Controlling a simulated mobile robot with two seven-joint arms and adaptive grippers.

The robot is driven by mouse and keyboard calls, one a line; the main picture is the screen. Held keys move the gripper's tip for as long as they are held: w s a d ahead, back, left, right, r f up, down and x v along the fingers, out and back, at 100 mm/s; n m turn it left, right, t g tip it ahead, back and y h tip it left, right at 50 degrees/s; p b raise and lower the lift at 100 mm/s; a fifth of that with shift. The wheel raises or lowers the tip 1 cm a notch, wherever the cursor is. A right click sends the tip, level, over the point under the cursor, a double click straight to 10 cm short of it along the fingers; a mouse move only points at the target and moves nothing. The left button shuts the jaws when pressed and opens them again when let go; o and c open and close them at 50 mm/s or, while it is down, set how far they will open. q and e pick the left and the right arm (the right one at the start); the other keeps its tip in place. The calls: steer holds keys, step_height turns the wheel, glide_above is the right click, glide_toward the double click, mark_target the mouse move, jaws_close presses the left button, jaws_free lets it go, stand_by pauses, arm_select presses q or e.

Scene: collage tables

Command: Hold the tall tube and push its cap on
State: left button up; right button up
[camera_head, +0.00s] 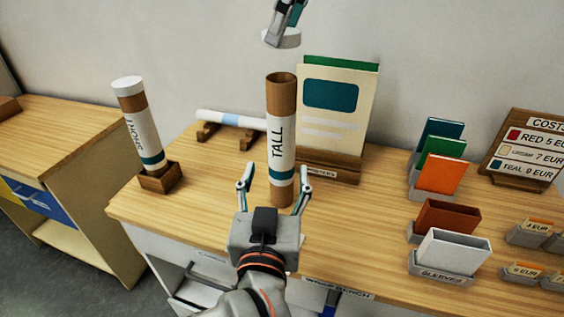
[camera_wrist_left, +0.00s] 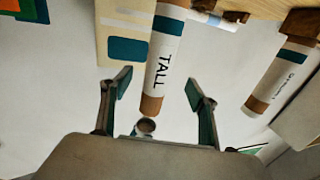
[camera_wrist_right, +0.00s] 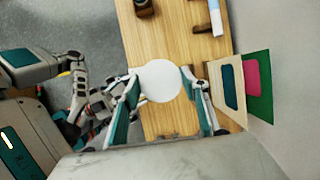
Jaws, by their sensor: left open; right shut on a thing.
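The tall tube (camera_head: 282,130), brown with a white TALL label and a teal band, stands upright on the table with its top open. My left gripper (camera_head: 273,178) is open, its fingers on either side of the tube's lower part; the tube (camera_wrist_left: 164,65) also shows between the fingers in the left wrist view. My right gripper (camera_head: 283,26) is shut on the white cap (camera_head: 283,40), held above the tube and apart from it. In the right wrist view the cap (camera_wrist_right: 160,80) is a white disc between the fingertips and hides the tube below.
A capped tube (camera_head: 140,125) stands in a wooden holder at left. A lying tube (camera_head: 228,118) rests on a rack behind. A poster stand (camera_head: 338,105) is close behind the tall tube on the right. Coloured sleeves (camera_head: 446,218) and signs fill the right side.

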mark_target(280, 146)
steer(key=shift+s, duration=0.1)
arm_select(q)
steer(key=w, duration=0.8)
steer(key=w+d, duration=0.1)
steer(key=w, duration=0.3)
steer(key=c, duration=1.7)
jaws_close()
arm_select(e)
steer(key=shift+f, duration=2.5)
